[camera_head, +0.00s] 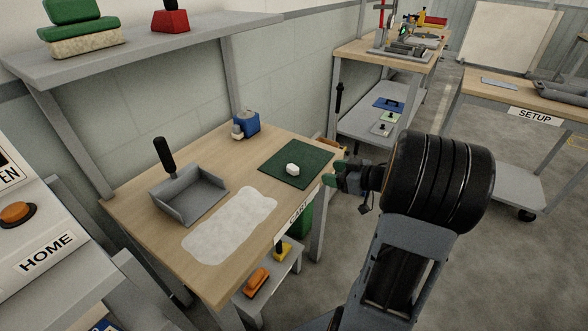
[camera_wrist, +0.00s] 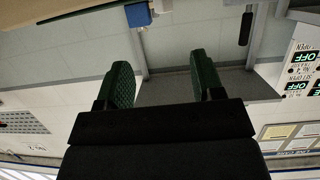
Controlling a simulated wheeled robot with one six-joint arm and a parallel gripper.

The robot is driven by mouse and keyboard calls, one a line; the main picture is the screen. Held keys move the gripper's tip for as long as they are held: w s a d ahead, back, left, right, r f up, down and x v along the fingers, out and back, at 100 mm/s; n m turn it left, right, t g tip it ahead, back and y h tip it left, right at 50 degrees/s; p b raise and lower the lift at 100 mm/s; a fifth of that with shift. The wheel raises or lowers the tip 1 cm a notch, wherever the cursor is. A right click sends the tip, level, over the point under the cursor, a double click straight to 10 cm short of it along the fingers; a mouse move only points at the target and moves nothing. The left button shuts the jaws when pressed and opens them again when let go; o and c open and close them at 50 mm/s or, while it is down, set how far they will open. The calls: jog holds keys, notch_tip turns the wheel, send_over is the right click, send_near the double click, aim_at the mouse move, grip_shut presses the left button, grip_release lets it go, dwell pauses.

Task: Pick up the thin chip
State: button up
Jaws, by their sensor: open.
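I cannot make out a thin chip for certain in either view. A small white block (camera_head: 292,169) lies on the dark green mat (camera_head: 275,157) at the right end of the wooden bench (camera_head: 215,160). My gripper (camera_head: 331,172) is just to the right of the mat in the head view, off the bench's right edge. In the wrist view my gripper (camera_wrist: 163,78) shows two green textured fingers wide apart with nothing between them. The wrist view faces the wall and shelf, and the mat does not show there.
A grey dustpan-like tray (camera_head: 187,193) with a black handle, a pale patch (camera_head: 230,225) and a blue block-shaped device (camera_head: 246,123) are on the bench. A shelf (camera_head: 110,47) overhangs its back. Another bench (camera_head: 397,50) stands behind, and a SETUP table (camera_head: 530,98) is at right.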

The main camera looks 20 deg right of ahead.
jog(key=b, duration=0.1)
send_near(293, 167)
jog(key=shift+f+x, duration=0.2)
jog(key=shift+x, duration=0.75)
jog(key=shift+b+x, duration=1.1)
jog(key=shift+x, duration=2.15)
jog(key=shift+r, duration=0.15)
jog(key=c, duration=1)
jog(key=shift+c, duration=0.2)
